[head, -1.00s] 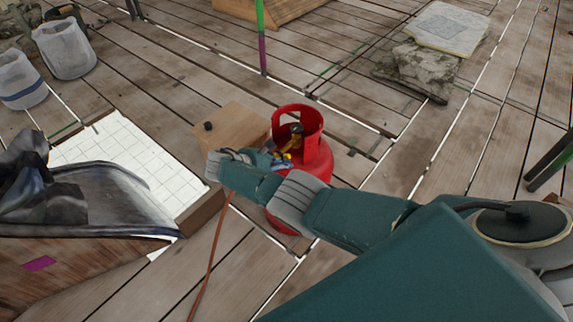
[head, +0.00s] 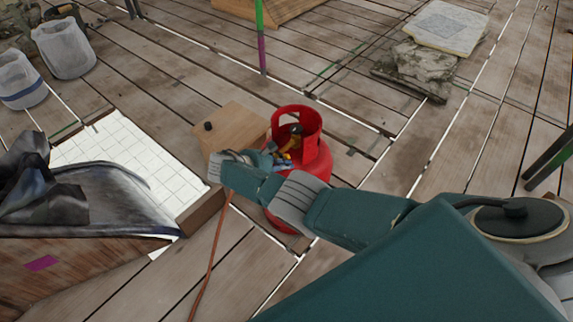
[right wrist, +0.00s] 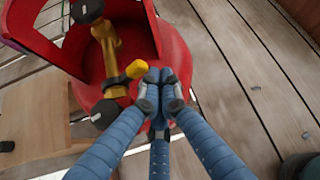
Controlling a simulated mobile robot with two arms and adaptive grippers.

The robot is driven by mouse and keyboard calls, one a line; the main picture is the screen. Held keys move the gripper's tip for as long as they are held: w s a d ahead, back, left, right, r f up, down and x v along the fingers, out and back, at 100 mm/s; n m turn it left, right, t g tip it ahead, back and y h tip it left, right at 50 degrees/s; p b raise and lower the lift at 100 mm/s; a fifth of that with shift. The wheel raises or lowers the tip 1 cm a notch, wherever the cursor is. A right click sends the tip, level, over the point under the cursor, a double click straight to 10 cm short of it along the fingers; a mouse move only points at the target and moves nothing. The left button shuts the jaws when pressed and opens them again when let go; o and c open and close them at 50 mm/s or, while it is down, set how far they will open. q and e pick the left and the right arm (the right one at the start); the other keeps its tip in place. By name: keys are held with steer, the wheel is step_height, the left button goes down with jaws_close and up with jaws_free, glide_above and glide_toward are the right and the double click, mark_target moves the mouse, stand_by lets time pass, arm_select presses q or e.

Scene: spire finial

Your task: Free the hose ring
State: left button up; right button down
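A red gas cylinder (head: 316,159) with a red collar stands on the planks in the head view, partly behind my right arm. In the right wrist view its brass valve (right wrist: 110,50) sits inside the collar, with dark round ends, a dark ring (right wrist: 113,84) around its stem and a yellow lever (right wrist: 137,71). I cannot tell whether this ring is the hose ring. My right gripper (right wrist: 160,88) has its blue fingers drawn together, tips touching, just beside the lever's end; nothing shows between them. An orange hose (head: 212,250) runs down from behind my right wrist. My left gripper is out of view.
A wooden box (head: 232,127) with a black knob stands close left of the cylinder. A white gridded panel (head: 130,160) and a wooden crate with dark sheeting (head: 110,190) lie farther left. Stacked slabs (head: 425,60) are at the back right.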

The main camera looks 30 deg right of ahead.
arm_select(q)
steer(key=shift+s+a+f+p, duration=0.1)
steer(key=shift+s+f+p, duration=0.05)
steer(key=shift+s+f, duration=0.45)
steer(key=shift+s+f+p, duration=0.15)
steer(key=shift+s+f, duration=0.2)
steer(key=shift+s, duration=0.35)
arm_select(e)
steer(key=v, duration=0.8)
steer(key=shift+s, duration=0.15)
